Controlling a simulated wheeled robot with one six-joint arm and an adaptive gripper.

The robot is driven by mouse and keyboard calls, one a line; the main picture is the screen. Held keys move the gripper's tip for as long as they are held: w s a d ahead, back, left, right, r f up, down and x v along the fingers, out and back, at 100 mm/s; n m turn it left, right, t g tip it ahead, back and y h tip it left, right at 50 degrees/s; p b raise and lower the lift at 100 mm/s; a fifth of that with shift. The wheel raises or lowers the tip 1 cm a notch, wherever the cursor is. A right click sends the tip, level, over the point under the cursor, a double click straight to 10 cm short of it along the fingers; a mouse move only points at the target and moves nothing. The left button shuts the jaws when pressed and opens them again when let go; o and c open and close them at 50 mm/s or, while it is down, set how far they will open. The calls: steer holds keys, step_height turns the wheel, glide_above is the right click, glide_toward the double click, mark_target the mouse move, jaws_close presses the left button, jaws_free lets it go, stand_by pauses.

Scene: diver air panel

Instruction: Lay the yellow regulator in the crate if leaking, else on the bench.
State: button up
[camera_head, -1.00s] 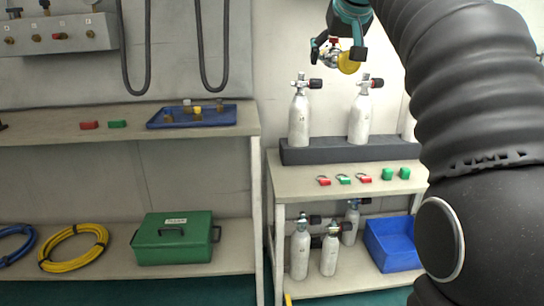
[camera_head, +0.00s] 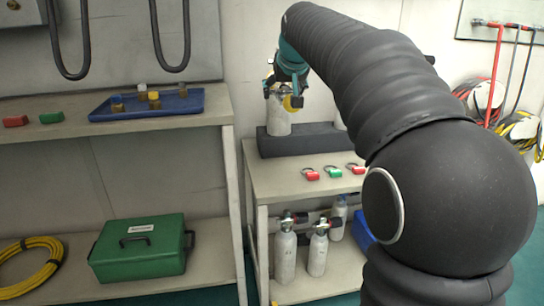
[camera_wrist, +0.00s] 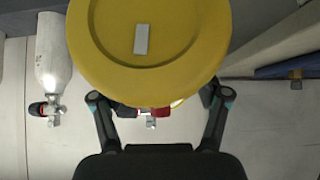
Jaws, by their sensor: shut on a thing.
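My gripper (camera_head: 287,92) is shut on the yellow regulator (camera_head: 293,102), held up in front of the grey cylinder (camera_head: 278,120) on the right-hand bench. In the wrist view the regulator (camera_wrist: 150,65) is a large round yellow disc with a small pale patch, with a finger on each side and a red part below it. I see no bubbles or other leak sign. The blue crate (camera_head: 363,230) on the lower shelf is mostly hidden behind my arm. The right-hand bench top (camera_head: 290,182) and the left-hand bench top (camera_head: 70,100) both show.
Red and green tags (camera_head: 333,171) lie at the right-hand bench's front, below a dark cylinder rack (camera_head: 290,143). A blue tray (camera_head: 185,104) with small fittings sits on the left-hand bench. Cylinders (camera_head: 285,255) stand on the lower shelf. A green case (camera_head: 140,252) is lower left.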

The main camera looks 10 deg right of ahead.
steer(key=f+b, duration=0.1)
steer(key=f, duration=0.4)
steer(key=w+a+f+b, duration=0.1)
steer(key=f, duration=0.5)
steer(key=w+a+f+b, duration=0.1)
steer(key=f, duration=0.4)
steer(key=shift+w+a+f, duration=0.2)
steer(key=shift+w+f, duration=0.05)
steer(key=shift+f+b, duration=1.05)
steer(key=shift+f, duration=0.05)
steer(key=shift+s+f+b, duration=0.1)
steer(key=shift+f+b, duration=1.15)
steer(key=shift+f, duration=0.8)
steer(key=o, duration=1.7)
steer(key=shift+o, duration=0.3)
steer(key=shift+f, duration=0.15)
steer(key=v, duration=1.2)
steer(key=shift+s+d, duration=0.1)
